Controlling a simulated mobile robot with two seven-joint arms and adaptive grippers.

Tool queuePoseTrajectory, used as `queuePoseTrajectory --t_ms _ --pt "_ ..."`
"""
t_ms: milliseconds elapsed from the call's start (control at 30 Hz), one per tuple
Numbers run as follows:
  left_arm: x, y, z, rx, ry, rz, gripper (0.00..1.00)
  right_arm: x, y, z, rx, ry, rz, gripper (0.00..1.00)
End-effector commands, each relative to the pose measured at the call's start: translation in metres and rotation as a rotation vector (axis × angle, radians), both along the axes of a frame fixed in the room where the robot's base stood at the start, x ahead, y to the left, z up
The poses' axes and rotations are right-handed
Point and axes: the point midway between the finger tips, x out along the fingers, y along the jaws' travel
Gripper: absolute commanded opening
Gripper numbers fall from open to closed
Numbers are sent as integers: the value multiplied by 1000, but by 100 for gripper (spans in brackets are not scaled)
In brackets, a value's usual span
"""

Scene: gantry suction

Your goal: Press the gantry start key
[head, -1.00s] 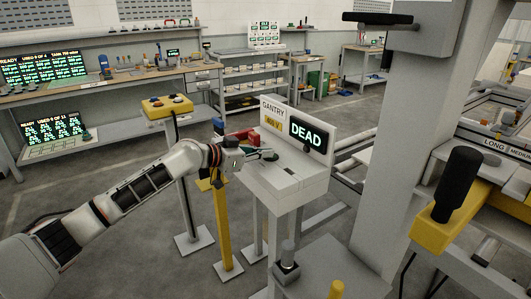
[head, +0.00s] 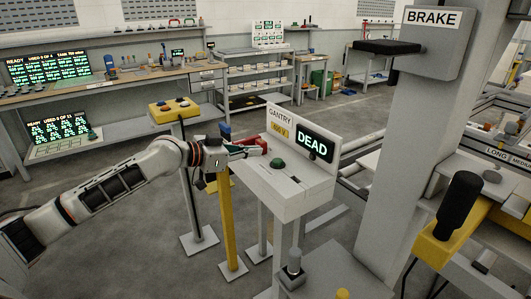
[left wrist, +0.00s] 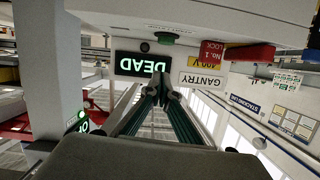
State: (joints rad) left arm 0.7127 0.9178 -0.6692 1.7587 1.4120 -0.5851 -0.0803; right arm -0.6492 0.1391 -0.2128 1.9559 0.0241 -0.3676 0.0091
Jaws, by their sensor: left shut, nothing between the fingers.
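The gantry console (head: 290,205) is a pale box on legs, with a GANTRY label (head: 279,115), a yellow 400 V plate (head: 278,128) and a dark display (head: 311,141) reading DEAD. A green round key (head: 277,165) stands on its top face, uncovered. The key also shows upside down in the left wrist view (left wrist: 166,38), near the display (left wrist: 143,65). My left gripper (head: 262,150) is shut and empty, beside the key to its left and apart from it in the picture; its closed fingers also show in the left wrist view (left wrist: 170,95). My right gripper is not in view.
A red No. 1 lock part (left wrist: 249,52) sits by the console's labelled side. A yellow post (head: 227,225) and a yellow button box (head: 173,109) stand to the left. A grey column with a BRAKE box (head: 430,50) and a black-handled lever (head: 458,205) stand right.

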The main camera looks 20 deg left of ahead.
Motion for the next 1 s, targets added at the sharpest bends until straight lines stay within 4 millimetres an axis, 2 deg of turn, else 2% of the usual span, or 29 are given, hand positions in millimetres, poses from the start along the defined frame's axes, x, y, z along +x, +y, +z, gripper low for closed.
queuePoseTrajectory --t_ms 100,267,600,1000 --pt "-10 9 4 1 -2 1 0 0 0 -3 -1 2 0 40" --pt "-17 12 7 0 -1 0 0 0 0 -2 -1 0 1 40" --pt "-17 13 8 -1 -2 0 0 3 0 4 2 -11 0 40" --pt "-17 13 8 0 -2 1 0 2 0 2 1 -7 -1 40"
